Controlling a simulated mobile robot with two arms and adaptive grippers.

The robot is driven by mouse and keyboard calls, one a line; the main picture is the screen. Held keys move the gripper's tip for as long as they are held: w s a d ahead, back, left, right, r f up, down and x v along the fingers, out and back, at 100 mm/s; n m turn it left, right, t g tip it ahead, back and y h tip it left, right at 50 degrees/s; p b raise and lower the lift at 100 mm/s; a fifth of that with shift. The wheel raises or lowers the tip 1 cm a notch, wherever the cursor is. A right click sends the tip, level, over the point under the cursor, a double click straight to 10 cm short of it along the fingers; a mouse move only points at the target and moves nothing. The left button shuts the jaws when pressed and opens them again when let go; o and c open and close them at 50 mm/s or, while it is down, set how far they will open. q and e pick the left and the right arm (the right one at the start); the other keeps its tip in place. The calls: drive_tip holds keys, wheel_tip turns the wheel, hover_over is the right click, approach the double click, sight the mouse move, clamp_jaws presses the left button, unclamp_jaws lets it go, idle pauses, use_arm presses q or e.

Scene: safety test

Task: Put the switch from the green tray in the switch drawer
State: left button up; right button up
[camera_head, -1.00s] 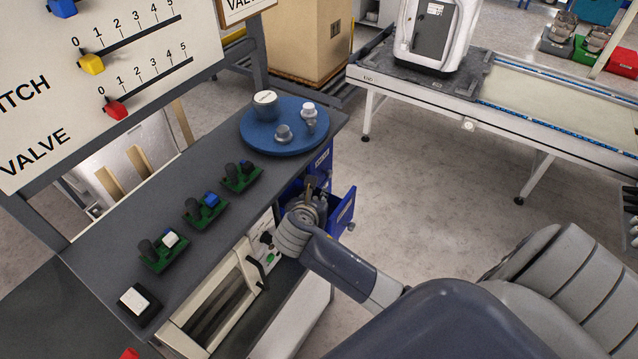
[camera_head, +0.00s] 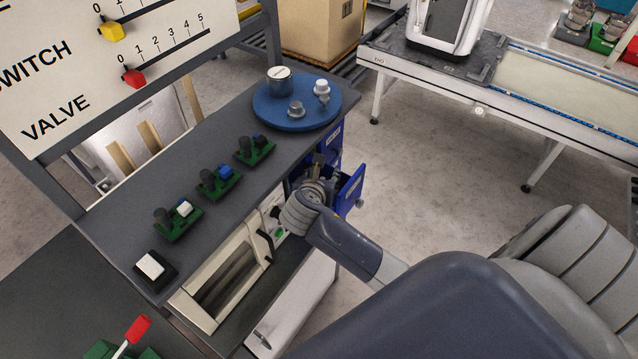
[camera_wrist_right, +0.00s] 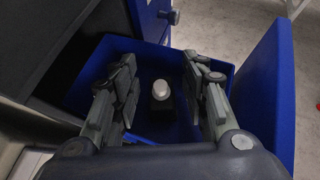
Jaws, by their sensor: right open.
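The open blue drawer (camera_head: 350,186) sticks out from the bench's right side. In the right wrist view I look into the blue drawer (camera_wrist_right: 85,75). A small black block with a pale rounded top (camera_wrist_right: 161,91) stands inside it, between the fingers but apart from them. My right gripper (camera_wrist_right: 163,88) is open; in the head view the right gripper (camera_head: 316,170) is at the drawer, partly hidden by its wrist. Three green trays stand in a row on the bench: one with a white switch (camera_head: 185,208), one with a blue switch (camera_head: 226,171), one with a dark part (camera_head: 260,140).
A blue round plate (camera_head: 270,112) with several knobs lies at the bench's far end. A white button on a black base (camera_head: 150,266) sits near the front. A red-tipped lever (camera_head: 138,328) rises lower left. A conveyor (camera_head: 530,85) stands at upper right, with open floor before it.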

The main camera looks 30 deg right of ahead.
use_arm(q)
drive_tip(key=shift+s+a+f+b, duration=0.25)
drive_tip(key=shift+a+f+b, duration=0.05)
drive_tip(key=shift+f+b, duration=0.35)
drive_tip(key=shift+s+a+f+b, duration=0.25)
drive_tip(key=shift+f+b, duration=0.25)
drive_tip(key=shift+f, duration=0.15)
use_arm(e)
drive_tip(key=v, duration=1.1)
drive_tip(key=shift+s+a+r, duration=0.2)
use_arm(q)
drive_tip(key=shift+w, duration=0.1)
